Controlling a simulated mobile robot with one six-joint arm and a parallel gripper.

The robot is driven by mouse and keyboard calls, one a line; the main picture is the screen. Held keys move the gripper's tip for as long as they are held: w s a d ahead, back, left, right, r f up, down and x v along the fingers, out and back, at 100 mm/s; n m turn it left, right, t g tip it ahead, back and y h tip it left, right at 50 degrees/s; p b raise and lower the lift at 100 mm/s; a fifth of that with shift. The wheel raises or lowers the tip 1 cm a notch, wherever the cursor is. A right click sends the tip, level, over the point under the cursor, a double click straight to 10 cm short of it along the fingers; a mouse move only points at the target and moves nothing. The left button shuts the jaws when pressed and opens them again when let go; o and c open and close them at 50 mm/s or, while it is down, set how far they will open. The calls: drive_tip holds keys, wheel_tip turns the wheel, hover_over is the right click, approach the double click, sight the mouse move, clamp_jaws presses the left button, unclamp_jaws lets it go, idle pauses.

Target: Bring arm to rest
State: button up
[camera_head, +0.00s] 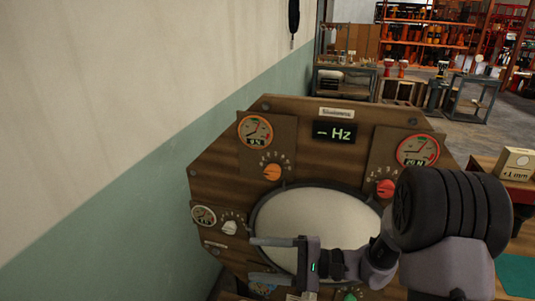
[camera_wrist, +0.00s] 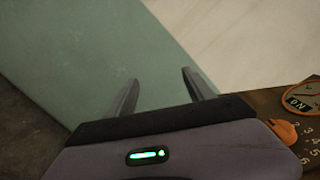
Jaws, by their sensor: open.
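My gripper (camera_head: 272,256) is in front of the lower left part of a round pale drumhead (camera_head: 318,220) in the head view. Its fingers point left and my arm comes in from the lower right. In the wrist view my gripper (camera_wrist: 160,90) has its two fingers spread apart with nothing between them. Beyond the fingers is the green and cream wall (camera_wrist: 85,50).
A wooden panel (camera_head: 215,170) surrounds the drumhead, with gauges, a "Hz" display (camera_head: 334,133), an orange knob (camera_head: 272,172), a red knob (camera_head: 385,188) and a white knob (camera_head: 229,227). A box (camera_head: 515,163) stands on a red-topped surface at right. Shelves (camera_head: 430,40) stand far behind.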

drive_tip(key=s+r+n+g+h+b, duration=0.1)
drive_tip(key=s+n+g+h, duration=0.15)
drive_tip(key=s, duration=0.35)
drive_tip(key=s+r+n+g+h, duration=0.1)
drive_tip(key=s+r+h, duration=0.1)
drive_tip(key=s+h, duration=0.35)
drive_tip(key=s+d+r+t+h+b, duration=0.1)
drive_tip(key=s+d+r+t+h, duration=0.1)
drive_tip(key=s+d+t+h, duration=0.5)
drive_tip(key=d, duration=0.4)
drive_tip(key=shift+s+b, duration=0.15)
drive_tip(key=shift+b, duration=0.15)
